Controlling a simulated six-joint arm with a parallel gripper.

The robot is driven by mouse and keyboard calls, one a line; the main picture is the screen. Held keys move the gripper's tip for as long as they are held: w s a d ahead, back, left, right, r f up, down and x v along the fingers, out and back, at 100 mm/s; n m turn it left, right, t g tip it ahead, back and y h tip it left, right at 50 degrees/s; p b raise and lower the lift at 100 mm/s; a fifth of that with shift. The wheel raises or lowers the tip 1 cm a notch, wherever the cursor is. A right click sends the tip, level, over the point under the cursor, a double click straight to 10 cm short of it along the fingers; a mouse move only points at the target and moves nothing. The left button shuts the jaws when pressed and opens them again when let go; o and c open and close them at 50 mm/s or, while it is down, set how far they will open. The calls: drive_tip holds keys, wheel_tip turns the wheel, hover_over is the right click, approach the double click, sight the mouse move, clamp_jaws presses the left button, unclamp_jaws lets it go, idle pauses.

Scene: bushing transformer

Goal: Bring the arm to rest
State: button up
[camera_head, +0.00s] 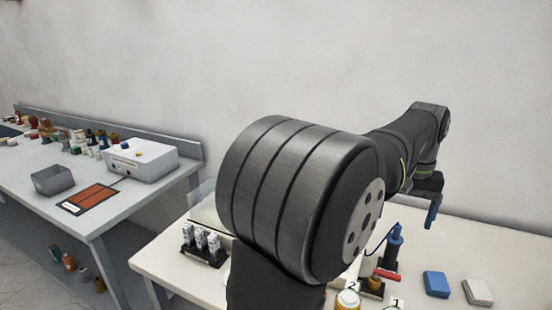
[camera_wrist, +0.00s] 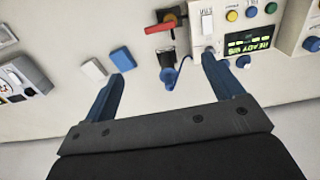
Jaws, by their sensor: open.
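My gripper (camera_wrist: 163,72) is open in the wrist view, its two blue fingers spread wide with nothing between them. It hangs above the pale bench top, apart from the things on it. In the head view one blue finger of my gripper (camera_head: 433,211) shows at the right, over the back of the bench. My arm reaches across the picture from the lower middle to the upper right. Its large dark joint hides the middle of the bench.
The bench holds a blue block (camera_head: 436,284), a white block (camera_head: 478,291), a blue corded tool (camera_head: 394,246), a red handle (camera_head: 387,275) and a rack (camera_head: 203,246). The wrist view shows a lit green display (camera_wrist: 249,42). Another table (camera_head: 130,196) stands left.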

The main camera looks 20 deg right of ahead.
sight(387, 273)
wheel_tip(387, 273, down, 18)
drive_tip(key=shift+r, duration=0.25)
idle(0.4)
drive_tip(key=shift+r, duration=0.1)
